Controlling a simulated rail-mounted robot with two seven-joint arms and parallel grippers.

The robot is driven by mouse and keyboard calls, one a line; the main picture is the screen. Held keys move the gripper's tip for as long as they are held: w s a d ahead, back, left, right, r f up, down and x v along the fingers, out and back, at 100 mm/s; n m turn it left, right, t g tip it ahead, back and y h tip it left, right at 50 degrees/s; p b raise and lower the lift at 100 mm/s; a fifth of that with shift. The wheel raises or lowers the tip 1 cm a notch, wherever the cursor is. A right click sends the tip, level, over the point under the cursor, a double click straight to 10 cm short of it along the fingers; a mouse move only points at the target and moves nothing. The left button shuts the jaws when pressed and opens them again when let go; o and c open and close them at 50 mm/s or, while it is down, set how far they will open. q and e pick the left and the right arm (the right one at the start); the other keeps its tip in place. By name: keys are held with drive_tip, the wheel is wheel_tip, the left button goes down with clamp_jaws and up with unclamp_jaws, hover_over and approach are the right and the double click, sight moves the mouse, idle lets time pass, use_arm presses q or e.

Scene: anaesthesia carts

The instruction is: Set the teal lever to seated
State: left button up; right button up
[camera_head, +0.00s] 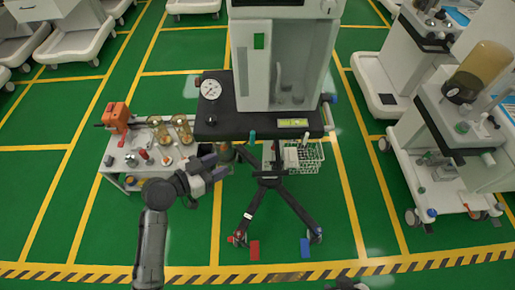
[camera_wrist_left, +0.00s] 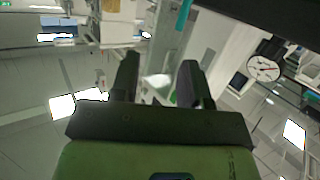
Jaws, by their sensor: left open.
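A small teal lever (camera_head: 252,135) stands out at the front edge of the dark shelf on the central anaesthesia cart. A teal bar, likely the same lever, shows at the top of the left wrist view (camera_wrist_left: 183,14), beyond the fingers. My left gripper (camera_head: 219,166) is below and left of the lever, apart from it. In the left wrist view its two dark fingers (camera_wrist_left: 160,78) are spread with nothing between them. How the lever's position relates to seated cannot be told.
The central cart's dark shelf (camera_head: 222,118) carries a round gauge (camera_head: 211,89) and a lit green display (camera_head: 293,123). A wire basket (camera_head: 308,157) is at its right. A side table (camera_head: 120,160) with an orange device and glass vessels stands left. Green floor is free in front.

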use_arm(q)
drive_tip(key=m+h+b, duration=0.1)
drive_tip(key=h+b, duration=0.1)
drive_tip(key=b, duration=0.5)
approach(252, 135)
wheel_tip(252, 135, down, 2)
drive_tip(key=s+a, duration=0.1)
drive_tip(key=s, duration=0.1)
drive_tip(key=shift+t+h, duration=0.4)
drive_tip(key=shift+t, duration=0.1)
drive_tip(key=b+x, duration=0.1)
drive_tip(key=x, duration=0.3)
drive_tip(key=b+x, duration=0.1)
drive_tip(key=x, duration=0.4)
drive_tip(key=w+b+x, duration=0.1)
drive_tip(key=x, duration=0.4)
drive_tip(key=shift+w+a+r+b, duration=0.15)
drive_tip(key=shift+w+a+b, duration=0.05)
drive_tip(key=shift+b, duration=0.2)
use_arm(e)
wheel_tip(252, 135, down, 13)
drive_tip(key=shift+w, duration=0.2)
use_arm(q)
clamp_jaws()
